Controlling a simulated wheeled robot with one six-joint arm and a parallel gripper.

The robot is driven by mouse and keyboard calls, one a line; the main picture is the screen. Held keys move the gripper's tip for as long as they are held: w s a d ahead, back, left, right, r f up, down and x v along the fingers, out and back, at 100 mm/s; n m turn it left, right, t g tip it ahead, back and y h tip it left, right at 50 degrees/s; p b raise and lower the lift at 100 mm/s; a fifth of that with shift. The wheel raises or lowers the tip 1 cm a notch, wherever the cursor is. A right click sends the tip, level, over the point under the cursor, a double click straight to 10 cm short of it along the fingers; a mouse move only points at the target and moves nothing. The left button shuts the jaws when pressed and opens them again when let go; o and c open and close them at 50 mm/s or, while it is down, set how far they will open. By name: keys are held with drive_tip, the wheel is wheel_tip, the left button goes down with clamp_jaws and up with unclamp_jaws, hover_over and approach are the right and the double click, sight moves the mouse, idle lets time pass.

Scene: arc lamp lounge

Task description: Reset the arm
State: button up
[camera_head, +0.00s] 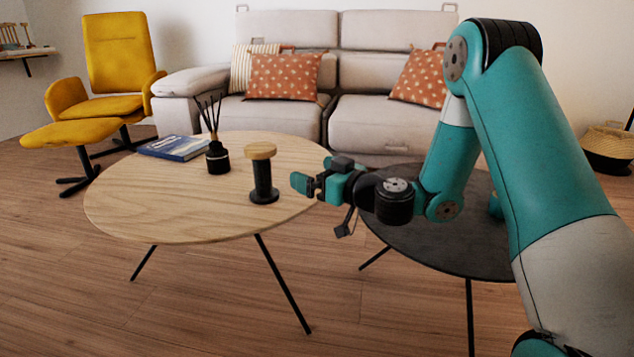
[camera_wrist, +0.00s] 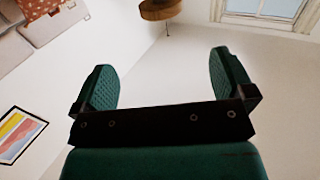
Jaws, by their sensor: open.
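My gripper (camera_head: 304,184) is at the end of my teal arm, just right of a dark pepper-mill-like object with a wooden top (camera_head: 262,174) on the round wooden table (camera_head: 150,215). A gap shows between the gripper and that object. In the wrist view my gripper (camera_wrist: 165,80) has its two green fingers wide apart with nothing between them. Beyond the fingers there is pale wall. My arm reaches in from the right in the head view and bends down towards the tables.
A blue book (camera_head: 174,148) and a black reed diffuser (camera_head: 217,158) stand on the wooden table. A dark round table (camera_head: 450,245) lies beneath my arm. A sofa (camera_head: 280,115) is behind, a yellow chair (camera_head: 115,65) at the left. Front floor is clear.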

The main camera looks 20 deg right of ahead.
idle(0.4)
drive_tip(key=s+a+r+n+g+y+p, duration=0.2)
drive_tip(key=s+a+r+n+g+p, duration=0.1)
drive_tip(key=s+a+r+g, duration=0.35)
drive_tip(key=s+a+r+n+g+y+p, duration=0.25)
drive_tip(key=s+a+r+g, duration=0.2)
drive_tip(key=s+a, duration=0.45)
drive_tip(key=s+d+r+m+g+h+p, duration=0.2)
drive_tip(key=s+g+h+p, duration=0.15)
drive_tip(key=s, duration=0.55)
drive_tip(key=s+d+r+m+g+h+p, duration=0.1)
drive_tip(key=s+r+g+h+p, duration=0.2)
drive_tip(key=s, duration=0.5)
wheel_tip(320, 180, up, 36)
drive_tip(key=t+h+p, duration=0.1)
drive_tip(key=p, duration=3.6)
drive_tip(key=shift+d, duration=0.3)
drive_tip(key=shift+s, duration=0.1)
